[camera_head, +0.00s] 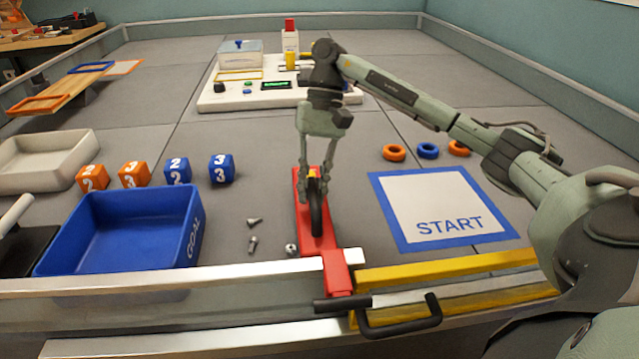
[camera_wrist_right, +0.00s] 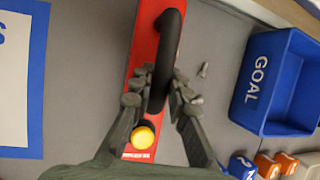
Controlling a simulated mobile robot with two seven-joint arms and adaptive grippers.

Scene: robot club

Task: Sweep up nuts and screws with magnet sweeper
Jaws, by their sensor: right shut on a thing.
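The magnet sweeper is a red bar (camera_head: 303,212) with a black handle (camera_head: 316,215) and a yellow button, lying on the grey floor near the front rail. My right gripper (camera_head: 316,178) is shut on the handle from above. In the right wrist view the fingers (camera_wrist_right: 160,88) close on the black handle over the red bar (camera_wrist_right: 141,55), beside the yellow button (camera_wrist_right: 143,134). One screw (camera_head: 254,222), another screw (camera_head: 252,243) and a nut (camera_head: 291,249) lie left of the bar.
A blue GOAL bin (camera_head: 125,235) stands left of the screws, with numbered cubes (camera_head: 177,171) behind it. A START mat (camera_head: 440,205) lies right, with small rings (camera_head: 428,151) behind. A white panel (camera_head: 225,100) stands farther back. A metal rail (camera_head: 200,280) bounds the front.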

